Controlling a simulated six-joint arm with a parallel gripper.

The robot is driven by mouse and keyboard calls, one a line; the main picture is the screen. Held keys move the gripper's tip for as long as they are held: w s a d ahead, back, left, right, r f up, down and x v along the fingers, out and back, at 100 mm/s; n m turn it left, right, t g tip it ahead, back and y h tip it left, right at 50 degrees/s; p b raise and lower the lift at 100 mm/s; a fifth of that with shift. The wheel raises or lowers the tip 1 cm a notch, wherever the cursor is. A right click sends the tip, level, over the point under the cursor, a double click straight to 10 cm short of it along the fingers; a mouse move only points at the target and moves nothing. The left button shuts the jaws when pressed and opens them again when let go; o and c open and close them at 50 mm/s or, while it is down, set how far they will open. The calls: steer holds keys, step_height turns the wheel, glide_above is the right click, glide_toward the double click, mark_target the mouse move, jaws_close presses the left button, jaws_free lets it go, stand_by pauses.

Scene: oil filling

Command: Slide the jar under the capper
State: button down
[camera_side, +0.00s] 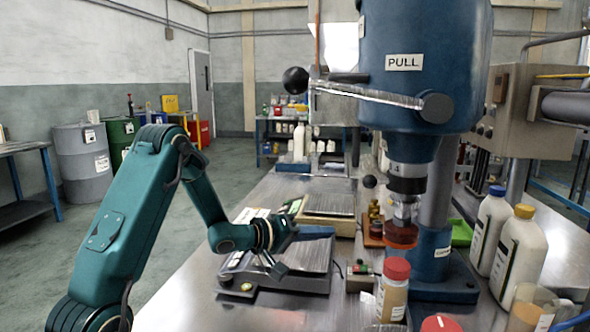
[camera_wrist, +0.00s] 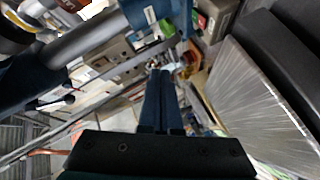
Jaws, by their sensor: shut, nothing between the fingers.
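The capper is a tall blue press (camera_side: 425,50) with a PULL label, a lever and a red round head (camera_side: 400,235) over its blue base (camera_side: 445,285). A jar with amber contents and a red lid (camera_side: 393,292) stands upright by the front left of that base, not under the head. Another red-lidded jar (camera_side: 440,323) is cut off at the bottom edge. My gripper (camera_side: 332,231) is shut and empty, left of the press and above the scale, apart from the jars. Its shut fingers also show in the wrist view (camera_wrist: 160,75), where I cannot make out the jar.
A scale with a metal plate (camera_side: 290,272) lies below my gripper. A small switch box (camera_side: 360,276) sits between scale and jar. Several brass weights (camera_side: 375,215) stand behind. White bottles (camera_side: 520,255) stand at right. The front left bench (camera_side: 190,300) is clear.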

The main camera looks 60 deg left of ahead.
mark_target(393, 294)
steer(key=s+d+r+n+t+h, duration=0.25)
steer(key=s+d+r+h, duration=0.2)
steer(key=d, duration=0.25)
steer(key=shift+n+g, duration=0.35)
steer(key=shift+g, duration=0.1)
steer(key=f, duration=1.3)
steer(key=shift+s+a+f, duration=0.15)
steer(key=shift+a+f, duration=0.1)
steer(key=x, duration=1)
steer(key=shift+d, duration=0.1)
steer(key=shift+s+d, duration=0.1)
steer(key=shift+d, duration=0.7)
